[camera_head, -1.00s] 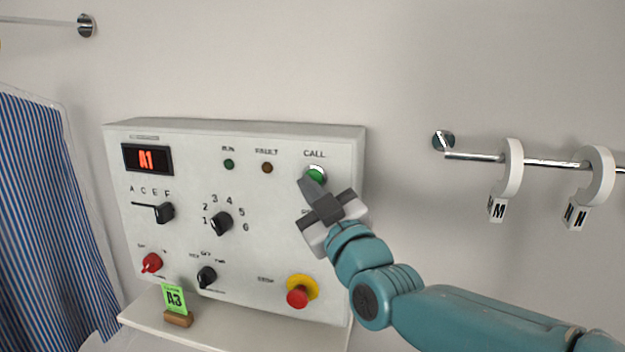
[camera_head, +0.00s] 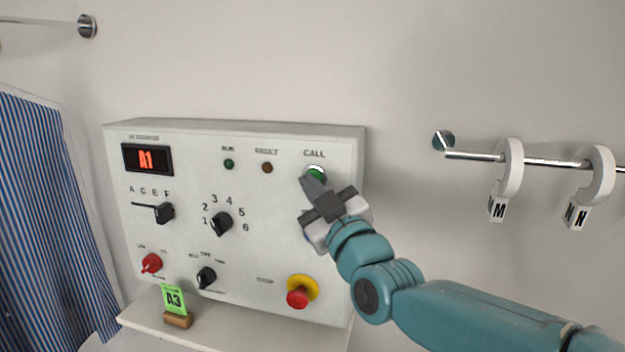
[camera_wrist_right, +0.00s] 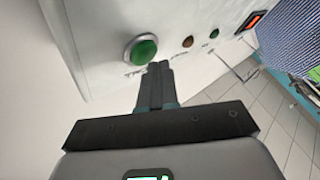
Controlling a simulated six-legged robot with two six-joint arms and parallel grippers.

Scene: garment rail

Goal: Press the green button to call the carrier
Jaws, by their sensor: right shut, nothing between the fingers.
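The green button (camera_head: 316,173) sits under the word CALL at the upper right of the white control panel (camera_head: 190,185). My right gripper (camera_head: 308,182) is shut and empty, with its fingertips at the button's lower left edge in the head view. In the right wrist view the green button (camera_wrist_right: 144,51) shows in its metal ring, and the shut fingertips (camera_wrist_right: 159,66) are just beside it. I cannot tell whether they touch it. The display (camera_head: 147,159) reads A1. My left gripper is not in view.
A red stop button (camera_head: 298,298) on a yellow ring is below my right gripper. Black knobs (camera_head: 221,223) and a red switch (camera_head: 152,263) are on the panel. A green A3 tag (camera_head: 174,299) stands on the shelf. A rail (camera_head: 550,162) with white markers is at right, striped cloth (camera_head: 45,220) at left.

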